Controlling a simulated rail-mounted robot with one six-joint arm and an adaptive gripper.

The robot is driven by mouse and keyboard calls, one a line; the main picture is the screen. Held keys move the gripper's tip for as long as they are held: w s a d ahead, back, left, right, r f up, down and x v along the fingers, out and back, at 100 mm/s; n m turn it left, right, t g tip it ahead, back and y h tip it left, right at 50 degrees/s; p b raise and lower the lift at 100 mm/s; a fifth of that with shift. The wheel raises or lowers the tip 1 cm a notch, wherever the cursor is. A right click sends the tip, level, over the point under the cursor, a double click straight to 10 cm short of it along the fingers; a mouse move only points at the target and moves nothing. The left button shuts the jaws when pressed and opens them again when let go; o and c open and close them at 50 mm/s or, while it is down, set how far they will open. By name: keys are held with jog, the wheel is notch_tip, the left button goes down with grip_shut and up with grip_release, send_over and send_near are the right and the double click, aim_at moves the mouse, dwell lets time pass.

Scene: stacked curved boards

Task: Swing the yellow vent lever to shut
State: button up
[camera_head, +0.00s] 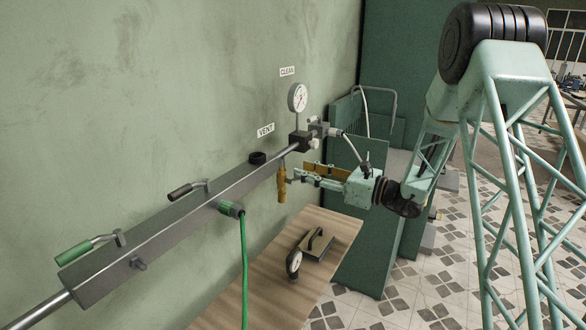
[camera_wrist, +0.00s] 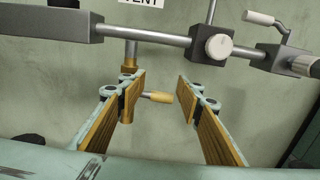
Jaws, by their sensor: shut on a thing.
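The yellow vent lever (camera_head: 282,184) hangs down from the wall pipe below the VENT label in the head view. The left finger hides part of the lever, so the exact contact is unclear.
The grey pipe manifold (camera_head: 170,225) runs along the wall, with a green-handled lever (camera_head: 88,246), a dark-handled lever (camera_head: 188,190) and a green hose (camera_head: 244,270). A gauge (camera_head: 297,98) stands above the pipe.

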jog(key=shift+o, duration=0.5)
jog(key=shift+s+d+f, duration=0.7)
jog(key=shift+s+f, duration=0.1)
jog(key=shift+s+d+r, duration=0.15)
jog(key=shift+d, duration=0.2)
jog(key=shift+s+d+r, duration=0.15)
jog(key=shift+d, duration=0.2)
jog(key=shift+c, duration=0.7)
jog(key=shift+v, duration=1.55)
jog(key=shift+w+r, duration=0.1)
jog(key=shift+r, duration=0.15)
